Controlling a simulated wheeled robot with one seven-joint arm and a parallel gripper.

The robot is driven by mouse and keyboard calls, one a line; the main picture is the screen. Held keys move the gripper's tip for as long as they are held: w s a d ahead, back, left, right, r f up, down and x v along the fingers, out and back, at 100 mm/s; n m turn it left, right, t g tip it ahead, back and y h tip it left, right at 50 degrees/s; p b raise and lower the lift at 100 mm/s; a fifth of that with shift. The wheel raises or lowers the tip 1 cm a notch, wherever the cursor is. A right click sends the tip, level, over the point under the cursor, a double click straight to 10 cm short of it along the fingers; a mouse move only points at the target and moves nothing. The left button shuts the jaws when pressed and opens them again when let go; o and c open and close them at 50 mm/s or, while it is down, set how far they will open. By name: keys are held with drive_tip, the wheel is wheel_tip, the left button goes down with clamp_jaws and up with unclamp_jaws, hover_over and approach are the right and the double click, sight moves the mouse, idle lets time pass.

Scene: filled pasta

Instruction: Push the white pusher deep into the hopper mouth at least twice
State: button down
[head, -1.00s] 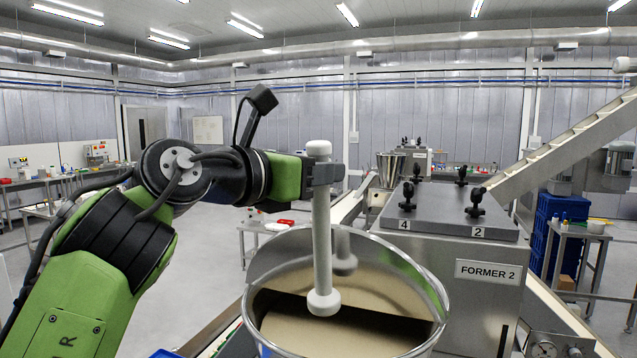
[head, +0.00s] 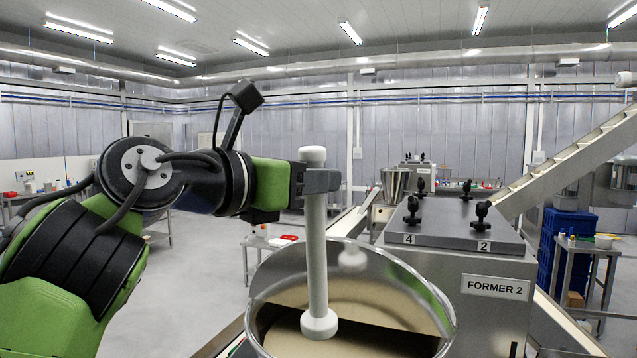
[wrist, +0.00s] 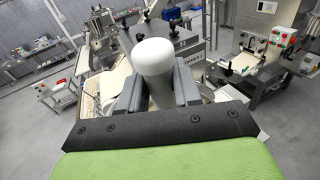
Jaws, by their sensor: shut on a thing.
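The white pusher (head: 316,240) is upright, a rod with a knob on top and a wider round foot. My gripper (head: 321,181) is shut on its upper shaft, just below the knob. In the wrist view the pusher's knob (wrist: 153,57) stands up between the two grey fingers of my gripper (wrist: 154,85). The steel hopper (head: 453,318) has a wide round mouth below my gripper. The pusher's foot appears within the mouth's outline, over tan material (head: 365,295) and a dark band. I cannot tell whether the foot touches the material.
The grey FORMER 2 machine (head: 460,275) stands right of the hopper, with black knobs on its lid (head: 455,222). A sloped conveyor (head: 570,155) rises behind it at the right. Blue crates (head: 562,245) and a steel table (head: 597,252) stand further right. Open floor (head: 200,270) lies at the left.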

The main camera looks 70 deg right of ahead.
drive_tip(key=a+r+b, duration=0.1)
drive_tip(key=a+b, duration=0.1)
drive_tip(key=a, duration=0.6)
drive_tip(key=shift+w+r, duration=0.2)
drive_tip(key=shift+w, duration=0.15)
idle(0.5)
